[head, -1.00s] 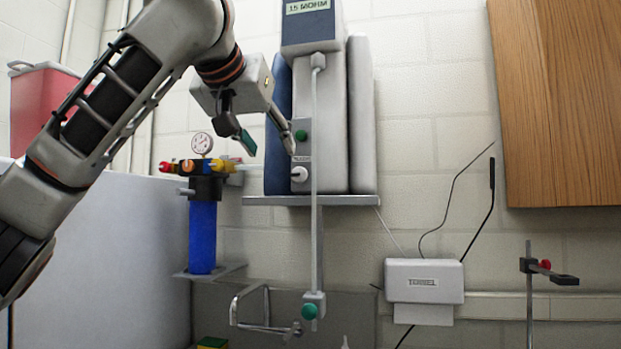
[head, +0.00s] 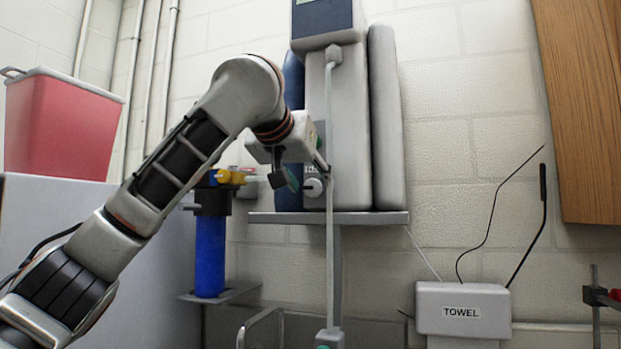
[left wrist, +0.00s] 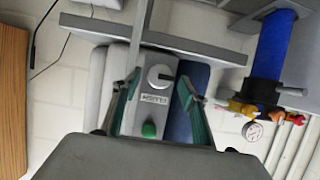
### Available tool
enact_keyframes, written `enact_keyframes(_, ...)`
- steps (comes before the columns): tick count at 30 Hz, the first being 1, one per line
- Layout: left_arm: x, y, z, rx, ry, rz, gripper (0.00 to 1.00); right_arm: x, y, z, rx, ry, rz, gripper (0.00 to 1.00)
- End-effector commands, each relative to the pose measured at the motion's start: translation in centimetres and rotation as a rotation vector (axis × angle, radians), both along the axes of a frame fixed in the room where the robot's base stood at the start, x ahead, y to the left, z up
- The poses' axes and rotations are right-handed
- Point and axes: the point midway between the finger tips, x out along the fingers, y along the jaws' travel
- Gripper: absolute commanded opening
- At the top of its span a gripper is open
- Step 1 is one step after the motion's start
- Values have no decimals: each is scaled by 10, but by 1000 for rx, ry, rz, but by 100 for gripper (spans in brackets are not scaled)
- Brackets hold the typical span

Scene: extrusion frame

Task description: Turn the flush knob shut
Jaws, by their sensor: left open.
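The white round flush knob (head: 313,187) sits low on the front of the grey purifier unit (head: 338,130). In the left wrist view the knob (left wrist: 160,76) is just ahead of my left gripper (left wrist: 159,84), roughly between its two green-lined fingers. A label lies beside it, with a green button (left wrist: 149,129) on the same plate. In the head view my left gripper (head: 306,174) is open at the knob's height, its fingers partly covering the plate. I cannot tell whether a finger touches the knob. My right gripper is not in view.
A pale vertical tube (head: 330,220) runs down close to the knob. A shelf (head: 375,217) lies just under the unit. A blue filter (head: 210,255) with yellow fittings stands left. The towel box (head: 462,312) is lower right.

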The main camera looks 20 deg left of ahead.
Motion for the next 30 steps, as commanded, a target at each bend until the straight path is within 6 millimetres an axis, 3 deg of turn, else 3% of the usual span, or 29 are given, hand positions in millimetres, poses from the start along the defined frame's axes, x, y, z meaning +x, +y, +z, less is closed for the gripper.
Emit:
enact_keyframes(12, 9, 0, -4, 1, -1, 0, 43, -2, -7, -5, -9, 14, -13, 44)
enact_keyframes(16, 9, 0, -4, 1, -1, 0, 9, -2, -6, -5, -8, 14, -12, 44)
enact_keyframes(17, 9, 0, -4, 1, -1, 0, 6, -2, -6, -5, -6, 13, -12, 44)
enact_keyframes(30, 9, -1, -3, 72, -5, 0, 6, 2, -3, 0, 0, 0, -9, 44)
